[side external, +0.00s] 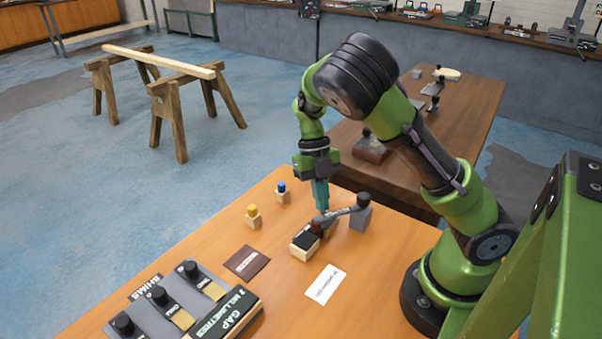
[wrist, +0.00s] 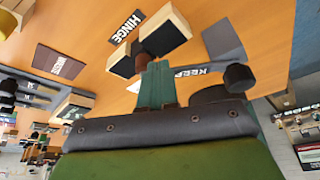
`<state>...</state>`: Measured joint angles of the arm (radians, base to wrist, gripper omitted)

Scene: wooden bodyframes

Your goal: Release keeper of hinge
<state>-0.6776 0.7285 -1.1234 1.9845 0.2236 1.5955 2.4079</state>
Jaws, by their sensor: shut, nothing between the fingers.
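My gripper (side external: 322,206) is shut and points down, its teal fingertips close beside the hinge assembly on the orange bench. The assembly has a wooden block with a black top (side external: 305,243), and a dark lever (side external: 338,214) reaches right to a grey block with a black knob (side external: 362,201). In the wrist view, my shut fingers (wrist: 156,68) end by a brown part between two black-faced wooden blocks (wrist: 163,35). A HINGE label (wrist: 127,27) and a partly hidden label beginning KEEP (wrist: 193,72) show there. Whether the fingers touch anything, I cannot tell.
A yellow-topped peg block (side external: 253,214) and a blue-topped one (side external: 282,192) stand at the back left. A dark red plate (side external: 246,262) and a white label (side external: 326,284) lie in front. The shim rack (side external: 165,300) and gap gauge box (side external: 225,318) fill the front left.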

